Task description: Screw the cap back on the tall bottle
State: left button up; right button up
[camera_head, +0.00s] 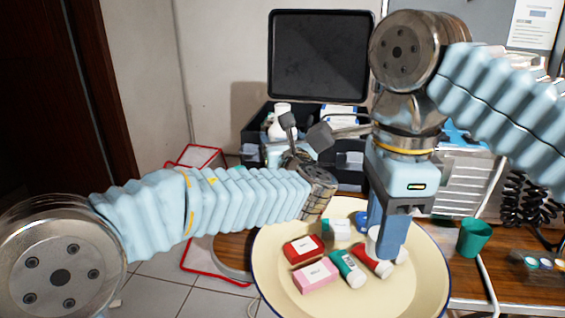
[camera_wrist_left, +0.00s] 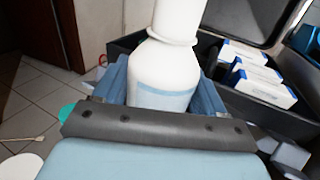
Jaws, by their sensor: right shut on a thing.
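The tall white bottle (camera_head: 281,118) shows at the back, in front of the black organizer. In the left wrist view the bottle (camera_wrist_left: 165,75) has a pale blue band and stands between the fingers of my left gripper (camera_wrist_left: 160,88), which press against its sides. Its top is cut off there. My left gripper (camera_head: 276,152) is partly hidden behind grey parts in the head view. My right gripper (camera_head: 388,238) points down over the cream tray and is shut on a small white piece (camera_head: 374,240), which looks like the cap and is mostly hidden by the finger.
The round cream tray (camera_head: 270,270) holds a red box (camera_head: 304,249), a pink box (camera_head: 316,276), a green tube (camera_head: 347,267) and a red tube (camera_head: 371,261). A teal cup (camera_head: 474,237) stands right of it. The black organizer (camera_head: 255,128) holds white-blue boxes (camera_wrist_left: 255,72).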

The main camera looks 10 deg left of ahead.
pick_arm(q)
jog(key=c, duration=1.1)
jog(key=shift+r, duration=0.2)
pick_arm(e)
jog(key=shift+r, duration=0.15)
